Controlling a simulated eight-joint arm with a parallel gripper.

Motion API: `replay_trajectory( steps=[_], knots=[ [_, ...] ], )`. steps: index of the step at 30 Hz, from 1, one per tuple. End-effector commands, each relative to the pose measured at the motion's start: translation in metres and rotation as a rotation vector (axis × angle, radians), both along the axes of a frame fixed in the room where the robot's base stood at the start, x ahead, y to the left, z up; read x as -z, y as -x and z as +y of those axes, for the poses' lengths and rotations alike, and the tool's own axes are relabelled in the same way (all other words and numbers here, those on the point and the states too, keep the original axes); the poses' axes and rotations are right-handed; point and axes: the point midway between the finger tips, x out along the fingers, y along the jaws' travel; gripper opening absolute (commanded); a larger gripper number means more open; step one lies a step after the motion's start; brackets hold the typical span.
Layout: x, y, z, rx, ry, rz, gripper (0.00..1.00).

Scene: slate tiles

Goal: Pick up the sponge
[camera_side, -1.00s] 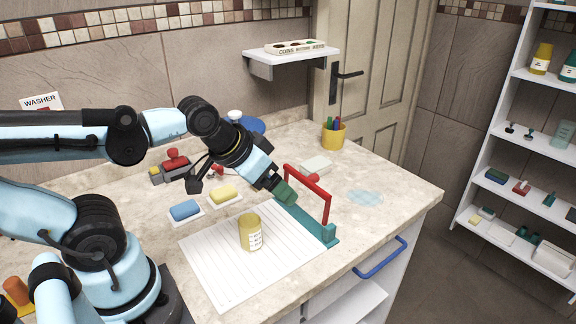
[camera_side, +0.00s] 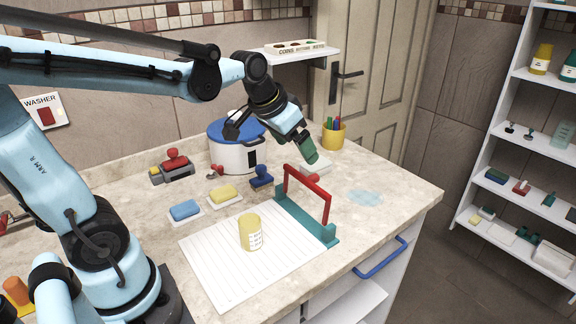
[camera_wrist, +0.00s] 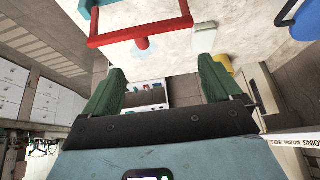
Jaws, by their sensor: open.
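A blue sponge-like block (camera_side: 184,209) and a yellow one (camera_side: 223,194) lie side by side on small white dishes on the counter. A pale off-white block (camera_side: 322,167) lies behind the red-barred frame, partly hidden by my gripper; it also shows in the wrist view (camera_wrist: 205,38). I cannot tell for sure which block is the sponge. My gripper (camera_side: 309,150) is in the air above the pale block and the frame, to the right of the coloured blocks. In the wrist view its green fingers (camera_wrist: 160,88) are apart with nothing held between them.
A teal-based frame with a red bar (camera_side: 318,192) stands upright on the counter. A blue-lidded pot (camera_side: 232,158), blue stamp-like object (camera_side: 262,177) and yellow pen cup (camera_side: 333,137) stand behind. The counter's front right is mostly clear.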

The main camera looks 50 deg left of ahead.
Motion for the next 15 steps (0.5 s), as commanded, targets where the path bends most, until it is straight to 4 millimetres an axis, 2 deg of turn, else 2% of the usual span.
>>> replay_trajectory(
  steps=[1,9,15],
  knots=[
    [0.000,-0.014,0.010,-0.006,0.001,0.012,0.92],
    [0.020,-0.072,0.060,-0.002,0.006,0.075,0.92],
    [0.044,-0.101,0.094,0.004,0.015,0.107,0.92]
  ],
)
